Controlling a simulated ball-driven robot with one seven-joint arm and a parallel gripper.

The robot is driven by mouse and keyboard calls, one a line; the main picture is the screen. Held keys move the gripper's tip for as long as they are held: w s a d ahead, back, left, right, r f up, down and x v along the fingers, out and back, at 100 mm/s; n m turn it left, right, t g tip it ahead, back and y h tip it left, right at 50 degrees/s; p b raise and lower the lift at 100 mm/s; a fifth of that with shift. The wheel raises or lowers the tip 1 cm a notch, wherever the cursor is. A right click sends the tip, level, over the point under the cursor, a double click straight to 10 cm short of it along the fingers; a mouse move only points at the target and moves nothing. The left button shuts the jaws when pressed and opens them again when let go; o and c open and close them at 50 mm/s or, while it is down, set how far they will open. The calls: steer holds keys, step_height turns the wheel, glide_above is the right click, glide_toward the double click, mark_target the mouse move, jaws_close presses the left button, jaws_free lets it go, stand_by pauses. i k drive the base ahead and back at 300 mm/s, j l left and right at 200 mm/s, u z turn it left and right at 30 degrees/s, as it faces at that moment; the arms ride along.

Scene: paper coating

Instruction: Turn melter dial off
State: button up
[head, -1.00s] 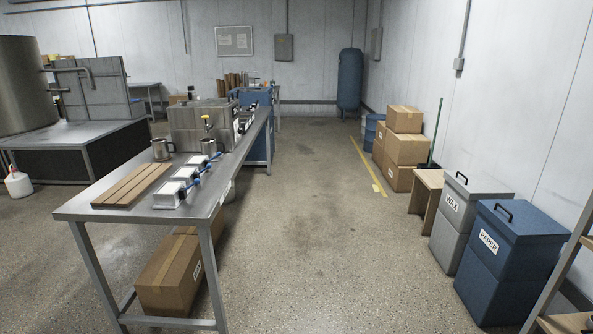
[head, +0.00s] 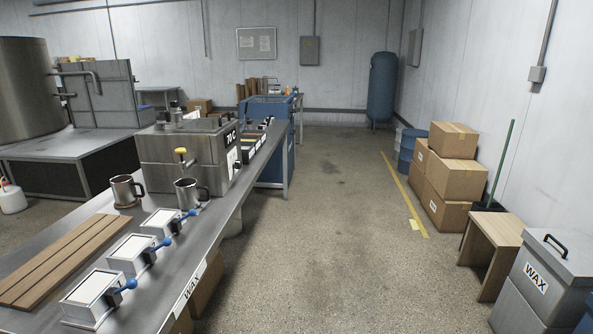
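The melter (head: 165,158) is a brushed-metal box on the long steel table, left of centre in the head view. Its right side carries a dark label (head: 231,136) reading what looks like "70 C". Below the label is a white panel with a small dark dial (head: 237,165), seen at a steep angle. Its setting is too small to read. My gripper is not in view.
The steel table (head: 207,238) runs along the left, with metal mugs (head: 186,194), white-topped boxes with blue handles (head: 103,285) and wooden slats (head: 62,255) on it. The floor aisle (head: 330,240) is clear. Cartons (head: 450,180), a wooden stool (head: 492,240) and a wax bin (head: 545,290) line the right.

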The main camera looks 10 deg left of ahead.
mark_target(237, 164)
steer(key=i+l+u, duration=0.15)
steer(key=i+u, duration=0.2)
steer(key=i, duration=0.25)
steer(key=i+l+u, duration=0.35)
steer(key=i, duration=0.3)
steer(key=i+l+u, duration=0.35)
steer(key=i, duration=0.2)
